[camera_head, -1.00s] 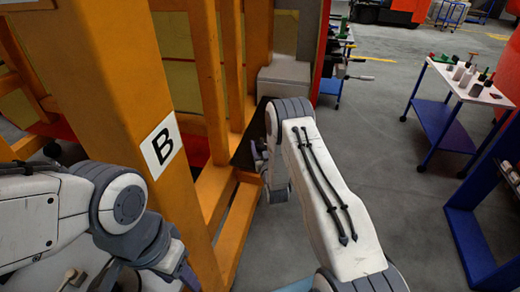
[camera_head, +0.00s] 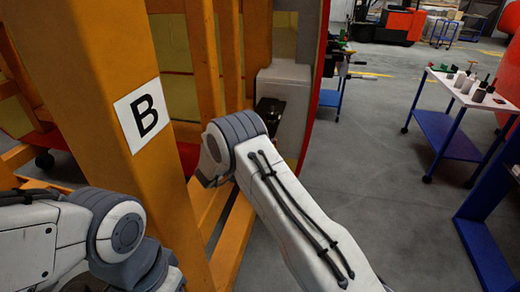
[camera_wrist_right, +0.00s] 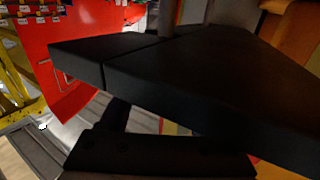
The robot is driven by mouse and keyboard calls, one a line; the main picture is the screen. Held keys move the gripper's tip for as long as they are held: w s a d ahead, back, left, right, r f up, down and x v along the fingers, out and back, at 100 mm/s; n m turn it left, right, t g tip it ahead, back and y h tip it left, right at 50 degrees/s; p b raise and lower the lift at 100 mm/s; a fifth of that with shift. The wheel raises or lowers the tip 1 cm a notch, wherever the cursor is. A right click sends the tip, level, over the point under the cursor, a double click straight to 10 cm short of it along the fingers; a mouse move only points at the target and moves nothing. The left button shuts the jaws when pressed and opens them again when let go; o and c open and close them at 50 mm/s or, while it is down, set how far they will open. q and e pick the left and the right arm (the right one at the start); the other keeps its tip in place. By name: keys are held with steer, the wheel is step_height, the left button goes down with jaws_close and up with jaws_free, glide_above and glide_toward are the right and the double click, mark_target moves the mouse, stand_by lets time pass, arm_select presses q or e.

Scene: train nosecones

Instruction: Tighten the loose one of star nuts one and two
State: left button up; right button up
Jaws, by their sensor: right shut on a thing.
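My right arm reaches toward the orange frame in the head view, and its wrist bends down beside the frame's lower beams, so its fingertips are hidden there. In the right wrist view, the dark fingers of my right gripper (camera_wrist_right: 106,64) fill the middle, close together with a thin seam between them. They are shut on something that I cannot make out. A dark upright stem (camera_wrist_right: 167,18) shows just beyond them; I cannot tell whether it is part of a star nut. I cannot make out either star nut clearly. My left gripper is out of view.
An orange frame post with a "B" label (camera_head: 142,114) stands at the left. A grey-white box (camera_head: 284,75) with a dark fitting (camera_head: 269,112) is behind the right wrist. A blue trolley (camera_head: 446,129) with bottles stands at the right. Open grey floor lies between.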

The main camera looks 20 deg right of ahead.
steer(key=shift+w+a+m+g+h+b, duration=0.1)
steer(key=shift+a+m+g+h+b, duration=0.1)
steer(key=shift+m+g+h+b, duration=0.75)
steer(key=shift+m+g, duration=0.25)
steer(key=shift+g, duration=0.5)
steer(key=shift+r+b, duration=0.1)
steer(key=shift+b, duration=0.2)
steer(key=o, duration=1.4)
steer(key=shift+d, duration=0.1)
